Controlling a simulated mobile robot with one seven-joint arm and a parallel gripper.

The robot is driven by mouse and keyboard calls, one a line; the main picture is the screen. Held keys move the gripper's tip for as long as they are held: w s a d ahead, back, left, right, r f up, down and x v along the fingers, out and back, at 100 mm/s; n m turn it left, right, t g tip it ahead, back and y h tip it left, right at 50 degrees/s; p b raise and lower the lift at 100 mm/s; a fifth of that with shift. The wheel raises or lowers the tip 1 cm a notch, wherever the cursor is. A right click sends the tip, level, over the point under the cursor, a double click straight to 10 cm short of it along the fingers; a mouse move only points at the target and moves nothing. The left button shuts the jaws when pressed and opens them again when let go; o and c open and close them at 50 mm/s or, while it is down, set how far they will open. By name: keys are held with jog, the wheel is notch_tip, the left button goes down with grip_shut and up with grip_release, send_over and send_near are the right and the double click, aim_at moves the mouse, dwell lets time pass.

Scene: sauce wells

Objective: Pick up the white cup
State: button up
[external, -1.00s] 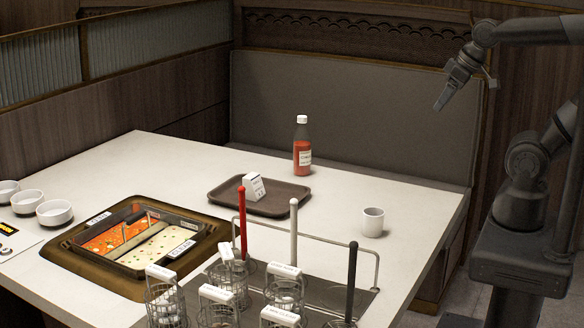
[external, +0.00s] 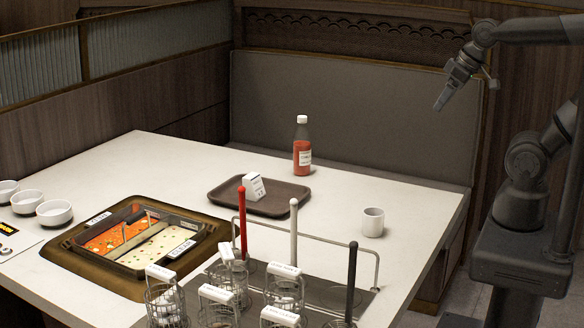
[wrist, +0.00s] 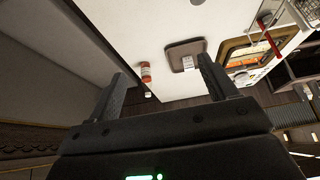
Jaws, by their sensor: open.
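The white cup (external: 372,222) stands upright on the right part of the white table, right of the brown tray. It looks empty-handled and plain, and nothing touches it. In the wrist view a small pale shape at the top edge (wrist: 197,2) seems to be the cup, partly cut off. My gripper (external: 440,106) is high at the upper right, beyond the table's right edge and well away from the cup, pointing down and left. In the wrist view its two fingers (wrist: 163,72) are spread wide with nothing between them at hand.
A red sauce bottle (external: 302,150) and a tray (external: 230,204) with a white box (external: 253,186) stand behind and left of the cup. A metal rail and upright handles (external: 352,275) rise in front. A hot pot (external: 75,262) and white bowls (external: 54,212) are at left.

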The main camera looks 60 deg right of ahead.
jog(key=n+t+h, duration=0.8)
jog(key=n+h, duration=0.4)
jog(key=n, duration=1.6)
send_near(380, 222)
jog(key=shift+w+d+r, duration=0.45)
jog(key=shift+w+d, duration=0.1)
jog(key=shift+d, duration=0.1)
jog(key=shift+w, duration=0.1)
jog(key=x, duration=0.5)
jog(key=shift+d+f, duration=0.1)
jog(key=shift+d, duration=0.05)
jog(key=x, duration=0.5)
jog(key=shift+w+f, duration=0.25)
jog(key=shift+f, duration=0.1)
jog(key=c, duration=1.1)
